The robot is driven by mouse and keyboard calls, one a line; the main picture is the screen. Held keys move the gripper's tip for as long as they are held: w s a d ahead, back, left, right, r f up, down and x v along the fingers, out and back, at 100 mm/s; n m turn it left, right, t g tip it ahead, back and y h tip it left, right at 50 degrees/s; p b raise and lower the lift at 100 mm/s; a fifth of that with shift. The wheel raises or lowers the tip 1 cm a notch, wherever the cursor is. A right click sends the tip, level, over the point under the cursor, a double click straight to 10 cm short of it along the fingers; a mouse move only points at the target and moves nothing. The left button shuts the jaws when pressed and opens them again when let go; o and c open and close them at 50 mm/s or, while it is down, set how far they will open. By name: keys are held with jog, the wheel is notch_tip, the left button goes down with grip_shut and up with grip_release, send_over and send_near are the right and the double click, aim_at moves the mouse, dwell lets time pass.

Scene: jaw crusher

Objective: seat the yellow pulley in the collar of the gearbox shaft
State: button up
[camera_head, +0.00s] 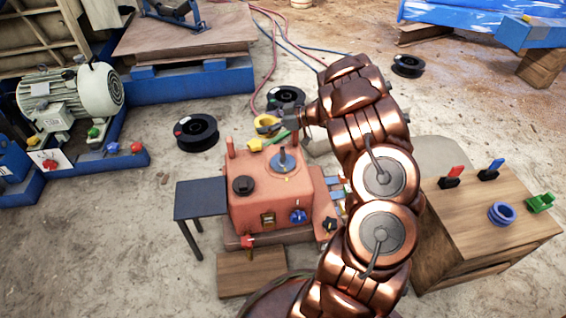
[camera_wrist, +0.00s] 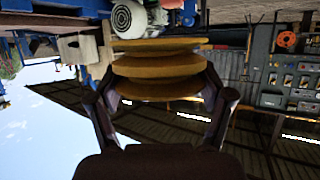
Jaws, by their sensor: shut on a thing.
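The yellow pulley (camera_wrist: 160,66) fills the upper middle of the wrist view, its stacked rims between my two dark fingers. My gripper (camera_wrist: 161,88) is shut on it. In the head view the pulley (camera_head: 266,123) is a small yellow shape beside my gripper (camera_head: 282,121), above and behind the gearbox, apart from the shaft. The salmon-red gearbox (camera_head: 268,204) stands left of my arm. On its top, a grey-blue disc with an upright shaft (camera_head: 284,160) shows at the back right. The collar's detail is too small to tell.
A red post (camera_head: 231,147) rises from the gearbox's back left, and a black cap (camera_head: 243,185) sits on top. A yellow-green item (camera_head: 266,143) shows behind it. A dark side table (camera_head: 201,198) stands left; a wooden bench (camera_head: 490,220) with a blue ring (camera_head: 501,213) stands right.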

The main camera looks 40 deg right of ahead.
jog(key=n+y, duration=0.1)
send_over(283, 154)
jog(key=w, duration=0.1)
notch_tip(283, 154, down, 2)
jog(key=shift+g, duration=0.3)
jog(key=shift+d+f+b, duration=0.15)
jog(key=shift+f+b, duration=0.8)
jog(key=shift+f, duration=1.55)
jog(key=shift+d+f+b, duration=0.15)
jog(key=shift+f+b, duration=0.75)
jog(key=shift+f, duration=1.6)
jog(key=shift+f, duration=0.15)
jog(key=o, duration=1.7)
